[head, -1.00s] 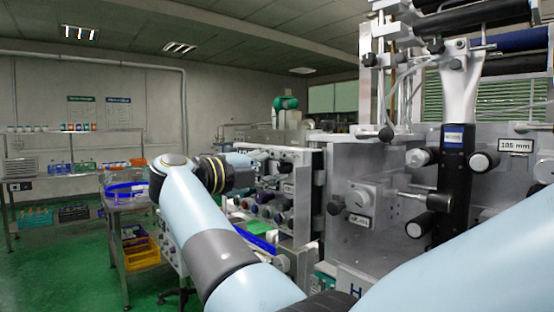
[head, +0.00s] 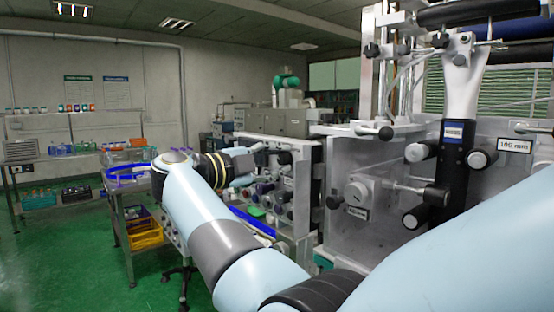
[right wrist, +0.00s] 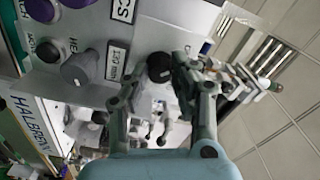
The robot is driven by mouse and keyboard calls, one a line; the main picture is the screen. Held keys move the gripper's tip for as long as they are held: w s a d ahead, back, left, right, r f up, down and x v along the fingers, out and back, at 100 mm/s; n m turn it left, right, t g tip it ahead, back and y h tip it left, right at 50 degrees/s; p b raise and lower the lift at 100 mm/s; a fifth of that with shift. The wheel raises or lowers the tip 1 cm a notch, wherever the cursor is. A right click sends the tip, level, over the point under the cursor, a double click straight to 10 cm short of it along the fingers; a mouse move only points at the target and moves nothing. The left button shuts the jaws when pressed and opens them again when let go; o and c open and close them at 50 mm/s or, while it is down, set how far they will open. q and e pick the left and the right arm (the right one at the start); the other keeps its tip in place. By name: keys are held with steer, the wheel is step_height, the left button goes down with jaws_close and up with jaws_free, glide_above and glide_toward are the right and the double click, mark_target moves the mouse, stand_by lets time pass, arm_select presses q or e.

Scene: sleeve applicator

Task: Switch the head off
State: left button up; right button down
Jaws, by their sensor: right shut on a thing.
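The control panel (head: 302,190) of the machine stands in the middle of the head view, with several knobs on its face. My right arm reaches across to it, and my right gripper (head: 252,157) is at its upper part, small and partly hidden by my wrist. In the right wrist view, my right gripper (right wrist: 160,76) is shut on a black knob (right wrist: 158,65) on the grey panel face. A grey knob (right wrist: 80,68), a dark knob (right wrist: 48,50) and a purple knob (right wrist: 40,10) sit beside it. Their labels are only partly readable. My left gripper is out of view.
The machine's metal housing (head: 345,232) with rollers and levers stands close on the right. A trolley (head: 118,212) with a blue tray and yellow crates stands at left. Shelves (head: 22,160) line the far wall. Green floor (head: 60,270) is clear at lower left.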

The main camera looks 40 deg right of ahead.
steer(key=c, duration=1.1)
jaws_free()
